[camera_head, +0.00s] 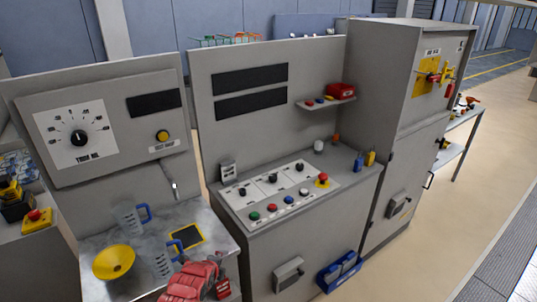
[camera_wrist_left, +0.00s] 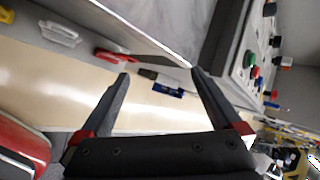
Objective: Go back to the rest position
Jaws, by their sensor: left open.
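My left gripper (camera_wrist_left: 160,76) shows in the left wrist view. Its two dark fingers stand wide apart with nothing between them, and red parts show at their bases. The pale floor and a blue holder lie beyond the fingers, apart from them. In the head view a red ribbed shape (camera_head: 188,283) is at the bottom edge, in front of the metal worktop; I cannot tell whether it is part of my arm. My right gripper is in neither view.
A yellow funnel (camera_head: 113,262) and two clear jugs with blue handles (camera_head: 130,218) (camera_head: 163,262) stand on the metal worktop (camera_head: 90,292). A control panel (camera_head: 300,175) is in the middle. Open floor (camera_head: 455,215) lies right.

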